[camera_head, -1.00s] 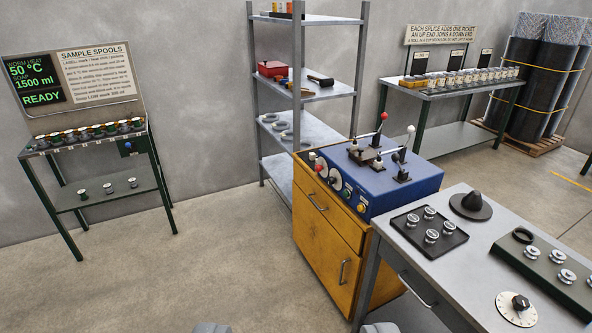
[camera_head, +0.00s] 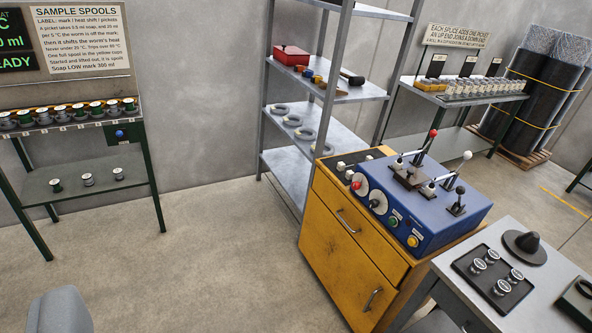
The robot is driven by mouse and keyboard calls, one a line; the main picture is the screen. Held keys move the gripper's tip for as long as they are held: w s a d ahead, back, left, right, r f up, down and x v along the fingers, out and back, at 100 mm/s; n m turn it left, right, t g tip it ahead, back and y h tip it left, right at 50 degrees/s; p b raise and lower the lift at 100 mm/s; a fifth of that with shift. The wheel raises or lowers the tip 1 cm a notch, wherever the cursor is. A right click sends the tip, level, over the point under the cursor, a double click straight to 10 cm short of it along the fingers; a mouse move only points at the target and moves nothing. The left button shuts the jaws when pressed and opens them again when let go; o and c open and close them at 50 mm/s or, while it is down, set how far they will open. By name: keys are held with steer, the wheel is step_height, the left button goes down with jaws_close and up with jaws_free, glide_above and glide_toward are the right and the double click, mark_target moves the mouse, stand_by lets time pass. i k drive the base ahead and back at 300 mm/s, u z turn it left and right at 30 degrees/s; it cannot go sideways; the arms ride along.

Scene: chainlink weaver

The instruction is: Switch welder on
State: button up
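The welder (camera_head: 425,205) is a blue box on a yellow cabinet (camera_head: 345,245), right of centre. Its sloped front has a red knob (camera_head: 356,184), a dark-handled dial (camera_head: 376,201), a green button (camera_head: 393,221) and a yellow button (camera_head: 412,240). One grey finger of my gripper (camera_head: 60,312) shows at the bottom left, apart from the welder. The other finger is out of view, and I see nothing held.
A grey table (camera_head: 475,316) with a black tray of spools (camera_head: 468,265) stands at the right front. A metal shelf rack (camera_head: 340,129) stands behind the cabinet. A spool stand (camera_head: 75,185) is at the left. The concrete floor (camera_head: 200,260) between is clear.

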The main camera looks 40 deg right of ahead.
mark_target(356, 186)
steer(key=i, duration=1.25)
steer(key=z, duration=0.85)
steer(key=i, duration=0.8)
steer(key=z, duration=0.55)
steer(key=k, duration=0.9)
steer(key=z, duration=0.15)
steer(key=i, duration=0.9)
steer(key=u, duration=0.1)
